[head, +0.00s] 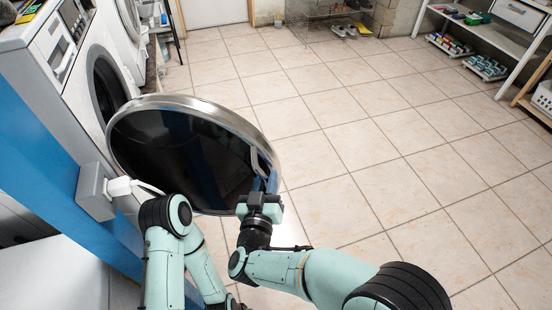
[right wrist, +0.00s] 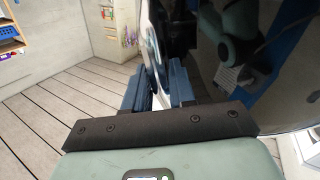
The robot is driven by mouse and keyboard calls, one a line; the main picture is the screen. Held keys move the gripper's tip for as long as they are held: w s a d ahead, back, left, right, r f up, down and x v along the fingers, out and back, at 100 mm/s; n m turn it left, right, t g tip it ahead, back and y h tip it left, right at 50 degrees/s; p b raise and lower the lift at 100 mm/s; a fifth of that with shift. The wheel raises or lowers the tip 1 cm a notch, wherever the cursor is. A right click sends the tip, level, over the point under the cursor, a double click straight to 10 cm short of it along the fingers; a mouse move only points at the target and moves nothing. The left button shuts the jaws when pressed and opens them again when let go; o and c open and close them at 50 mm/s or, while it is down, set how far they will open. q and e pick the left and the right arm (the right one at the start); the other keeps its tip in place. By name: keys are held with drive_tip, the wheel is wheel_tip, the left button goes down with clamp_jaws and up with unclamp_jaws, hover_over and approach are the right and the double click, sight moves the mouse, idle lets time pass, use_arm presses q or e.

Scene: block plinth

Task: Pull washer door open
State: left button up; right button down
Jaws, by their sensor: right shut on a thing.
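The washer (head: 42,58) is the white machine at the left of the head view, with its dark round opening (head: 107,85) partly showing. Its round door (head: 180,150), dark glass in a silver rim, stands swung out from the front. My right gripper (head: 266,187) is shut on the door's edge at the lower right of the rim. In the right wrist view its blue fingers (right wrist: 159,88) are at the rim, with the dark door glass (right wrist: 205,50) to the right. The left arm bends at the lower left of the head view; its gripper does not show.
A blue panel (head: 50,150) with a grey box (head: 95,192) and white plug stands at the left, close to my left arm. The tiled floor (head: 390,150) to the right of the door is clear. Shelves (head: 490,42) stand at the far right.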

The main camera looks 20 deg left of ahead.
drive_tip(key=shift+s+a+r, duration=0.15)
drive_tip(key=shift+s, duration=1.5)
drive_tip(key=c, duration=1.1)
unclamp_jaws()
drive_tip(key=shift+s, duration=0.1)
drive_tip(key=s+d, duration=0.2)
drive_tip(key=s, duration=1.1)
drive_tip(key=shift+r, duration=0.25)
